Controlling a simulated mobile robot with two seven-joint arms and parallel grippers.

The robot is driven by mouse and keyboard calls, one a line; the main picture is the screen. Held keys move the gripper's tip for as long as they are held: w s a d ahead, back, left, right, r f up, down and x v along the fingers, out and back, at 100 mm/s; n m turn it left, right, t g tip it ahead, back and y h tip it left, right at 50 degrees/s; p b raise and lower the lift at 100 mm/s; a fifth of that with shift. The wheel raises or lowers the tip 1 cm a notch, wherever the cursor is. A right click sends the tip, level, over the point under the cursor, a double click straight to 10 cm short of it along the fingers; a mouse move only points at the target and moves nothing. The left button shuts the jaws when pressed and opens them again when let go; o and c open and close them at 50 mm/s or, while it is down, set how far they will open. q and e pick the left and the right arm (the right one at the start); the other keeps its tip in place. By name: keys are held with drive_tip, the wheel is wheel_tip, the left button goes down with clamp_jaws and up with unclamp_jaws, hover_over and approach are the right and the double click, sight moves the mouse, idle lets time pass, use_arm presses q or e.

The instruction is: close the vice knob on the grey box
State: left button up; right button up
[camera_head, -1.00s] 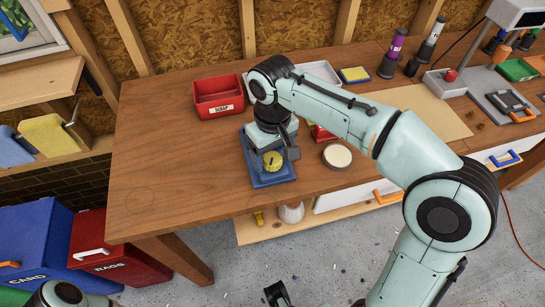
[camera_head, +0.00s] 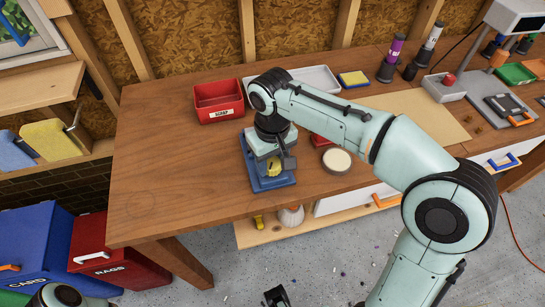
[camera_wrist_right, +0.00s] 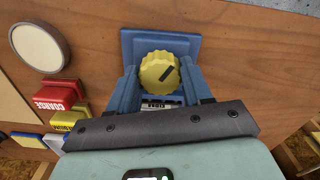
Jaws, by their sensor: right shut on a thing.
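A yellow knob (camera_wrist_right: 160,71) with a dark pointer mark stands in the middle of a blue vice body (camera_wrist_right: 133,45). No grey box shows; the body around the knob looks blue. In the head view the blue base (camera_head: 283,183) sits on the workbench, and the knob (camera_head: 274,169) is partly covered by my right gripper (camera_head: 275,163). That gripper points down and is shut on the knob; its fingertips are hard to make out. My left gripper (camera_head: 276,296) is cut off at the bottom edge, its jaws unclear.
A red bin (camera_head: 217,113) and a white tray (camera_head: 322,73) stand behind the vice. A round pale-topped tin (camera_head: 337,160) and a red block (camera_head: 319,141) are close on its right. The wooden workbench (camera_head: 165,165) is clear on the left.

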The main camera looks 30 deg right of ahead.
sight(272, 163)
drive_tip(key=o, duration=1)
drive_tip(key=shift+o, duration=0.2)
wheel_tip(272, 163, up, 13)
drive_tip(key=p, duration=0.3)
drive_tip(key=shift+r+p, duration=0.2)
drive_tip(key=shift+p, duration=0.1)
